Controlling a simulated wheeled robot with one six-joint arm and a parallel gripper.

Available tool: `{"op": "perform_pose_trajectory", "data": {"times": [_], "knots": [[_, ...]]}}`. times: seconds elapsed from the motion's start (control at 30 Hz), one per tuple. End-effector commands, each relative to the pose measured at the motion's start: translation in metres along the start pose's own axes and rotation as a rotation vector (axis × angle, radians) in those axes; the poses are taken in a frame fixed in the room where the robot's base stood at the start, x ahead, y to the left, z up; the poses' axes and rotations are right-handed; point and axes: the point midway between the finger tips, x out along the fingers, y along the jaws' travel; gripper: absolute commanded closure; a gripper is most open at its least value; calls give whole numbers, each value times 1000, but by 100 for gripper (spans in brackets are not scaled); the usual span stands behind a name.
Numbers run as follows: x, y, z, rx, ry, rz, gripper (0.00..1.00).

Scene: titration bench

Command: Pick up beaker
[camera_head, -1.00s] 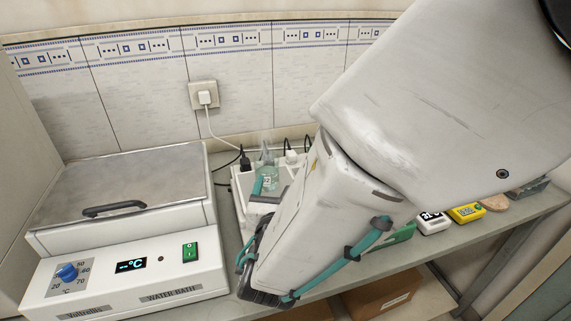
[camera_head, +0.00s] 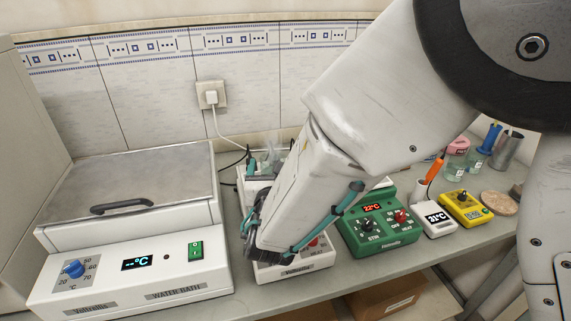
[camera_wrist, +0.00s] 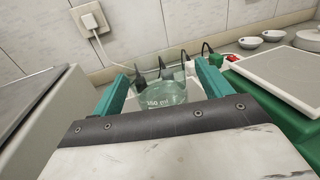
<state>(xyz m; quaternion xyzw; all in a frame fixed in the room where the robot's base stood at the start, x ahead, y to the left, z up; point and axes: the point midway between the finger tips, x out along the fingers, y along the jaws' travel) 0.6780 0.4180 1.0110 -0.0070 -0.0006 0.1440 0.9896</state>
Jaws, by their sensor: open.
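A clear glass beaker (camera_wrist: 163,96) with white lettering and pale liquid stands between the two teal fingers of my gripper (camera_wrist: 163,92) in the wrist view. The fingers are apart, one on each side of it. I cannot tell whether either finger touches the glass. In the head view my arm hides most of the beaker. The beaker appears to stand on a white device (camera_head: 292,274) with a label on its front. My gripper (camera_head: 262,172) is mostly hidden behind my arm there.
A water bath (camera_head: 130,262) with a metal lid stands at the left. A green stirrer (camera_head: 378,225), a white thermometer box (camera_head: 434,218) and a yellow device (camera_head: 466,208) stand at the right. Bottles (camera_head: 455,158) stand behind them. A wall socket (camera_head: 211,97) has a cable.

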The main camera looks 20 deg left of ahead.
Motion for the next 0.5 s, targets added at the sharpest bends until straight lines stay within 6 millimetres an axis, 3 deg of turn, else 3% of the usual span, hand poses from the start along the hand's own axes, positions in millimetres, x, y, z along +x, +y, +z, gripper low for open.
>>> {"op": "perform_pose_trajectory", "data": {"times": [0.03,0.2,0.23,0.5], "knots": [[0,0,0,0,0,0,22],[0,0,0,0,0,0,70],[0,0,0,0,0,0,74],[0,0,0,1,0,0,74]]}}
